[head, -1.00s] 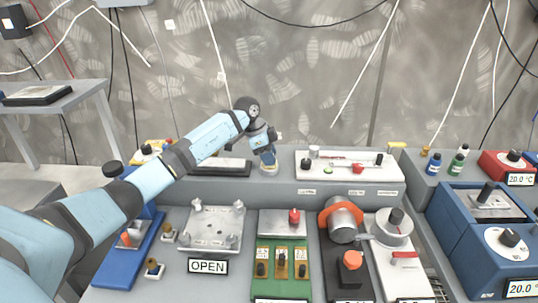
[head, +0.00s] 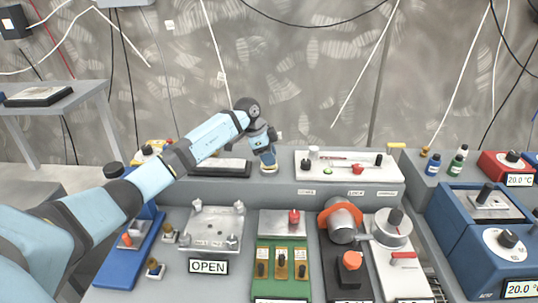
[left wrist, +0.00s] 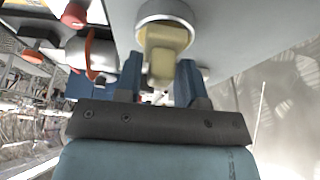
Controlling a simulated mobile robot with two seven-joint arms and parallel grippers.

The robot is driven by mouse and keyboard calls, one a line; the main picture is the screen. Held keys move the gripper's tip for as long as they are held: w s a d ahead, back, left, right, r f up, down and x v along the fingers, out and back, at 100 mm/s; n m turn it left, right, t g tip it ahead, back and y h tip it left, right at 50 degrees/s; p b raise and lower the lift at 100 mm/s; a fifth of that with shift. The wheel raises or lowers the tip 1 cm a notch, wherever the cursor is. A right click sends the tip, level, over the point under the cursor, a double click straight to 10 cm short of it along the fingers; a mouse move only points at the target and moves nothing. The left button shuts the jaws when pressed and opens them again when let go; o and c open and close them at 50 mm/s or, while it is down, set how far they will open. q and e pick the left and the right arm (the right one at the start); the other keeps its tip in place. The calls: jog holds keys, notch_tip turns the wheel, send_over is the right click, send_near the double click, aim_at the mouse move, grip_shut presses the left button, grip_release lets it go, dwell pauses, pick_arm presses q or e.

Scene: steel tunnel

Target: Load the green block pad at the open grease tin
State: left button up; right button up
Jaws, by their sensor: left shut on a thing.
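My left gripper (head: 268,157) points down at the open grease tin (head: 269,173) on the rear ledge, seen small in the head view. In the left wrist view the tin (left wrist: 165,11) is a round metal-rimmed cup. A pale yellow block-shaped pad (left wrist: 162,62) is between my fingers (left wrist: 160,82); they are shut on it. Its far end overlaps the tin's mouth; whether it touches the grease is unclear. The green block (head: 282,262) with brass strips stands at the front centre of the bench. My right gripper is not in view.
A white tray (head: 305,167) with small items lies right of the tin. A dark flat tray (head: 220,167) is to its left. A metal plate with corner posts (head: 210,228) has an OPEN sign (head: 208,267). An orange-ringed cylinder (head: 341,222) and blue units (head: 507,245) stand to the right.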

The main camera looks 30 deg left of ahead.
pick_arm(q)
notch_tip(320, 180, up, 2)
jog(key=shift+r+p, duration=0.1)
jog(key=shift+p, duration=0.55)
jog(key=shift+r+p, duration=0.35)
jog(key=shift+r, duration=0.05)
jog(key=shift+r+p, duration=1.9)
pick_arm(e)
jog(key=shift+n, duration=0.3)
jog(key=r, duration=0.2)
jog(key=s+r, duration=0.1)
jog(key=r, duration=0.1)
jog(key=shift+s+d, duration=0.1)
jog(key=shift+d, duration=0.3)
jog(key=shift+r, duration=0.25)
